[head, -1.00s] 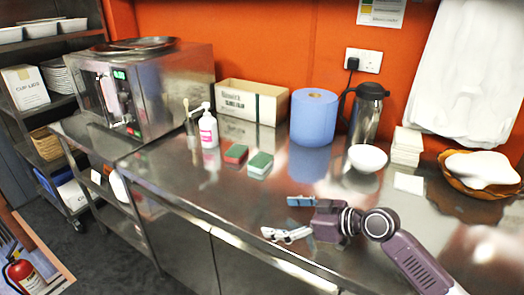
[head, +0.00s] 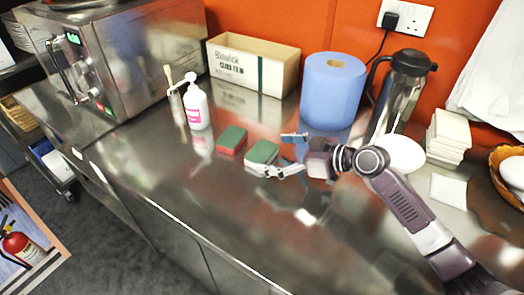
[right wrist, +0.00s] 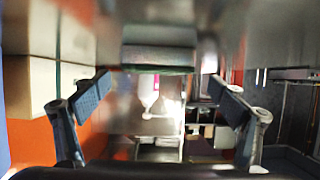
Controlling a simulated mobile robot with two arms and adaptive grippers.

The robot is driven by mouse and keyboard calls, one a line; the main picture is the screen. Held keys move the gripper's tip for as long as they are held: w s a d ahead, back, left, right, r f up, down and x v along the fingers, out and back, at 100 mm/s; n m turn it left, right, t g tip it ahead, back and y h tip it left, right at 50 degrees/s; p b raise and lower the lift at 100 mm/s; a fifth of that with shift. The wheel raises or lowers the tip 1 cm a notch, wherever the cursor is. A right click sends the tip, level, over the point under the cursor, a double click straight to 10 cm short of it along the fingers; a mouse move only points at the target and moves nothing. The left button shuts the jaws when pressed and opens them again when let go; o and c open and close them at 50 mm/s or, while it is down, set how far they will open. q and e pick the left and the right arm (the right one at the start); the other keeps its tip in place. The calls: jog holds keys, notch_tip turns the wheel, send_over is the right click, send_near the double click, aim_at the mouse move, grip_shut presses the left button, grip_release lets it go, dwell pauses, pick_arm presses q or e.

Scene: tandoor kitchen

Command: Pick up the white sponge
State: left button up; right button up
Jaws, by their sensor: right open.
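The white sponge (head: 262,154) has a green scouring top and lies on the steel counter. In the right wrist view the sponge (right wrist: 158,56) lies ahead, between the lines of the two fingers, its green layer facing the lower side of the picture. My right gripper (head: 274,154) is open at the sponge's right side, one finger toward the wall and one toward the counter's front. In the right wrist view my gripper (right wrist: 160,100) has nothing between its blue pads. Whether a finger touches the sponge I cannot tell. My left gripper is not in view.
A red sponge with a green top (head: 231,140) lies just left of the white one. A pump bottle (head: 197,106), cling film box (head: 252,68), blue paper roll (head: 333,92), flask (head: 398,95) and white bowl (head: 402,154) stand around. The front counter is clear.

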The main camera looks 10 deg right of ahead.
aim_at(264, 152)
jog(key=p+x, duration=0.1)
jog(key=x, duration=0.3)
jog(key=shift+w+f, duration=0.2)
jog(key=shift+w+a+f, duration=0.1)
jog(key=shift+c, duration=0.7)
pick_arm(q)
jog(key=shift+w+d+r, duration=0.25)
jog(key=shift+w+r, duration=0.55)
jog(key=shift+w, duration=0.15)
pick_arm(e)
jog(key=c, duration=0.7)
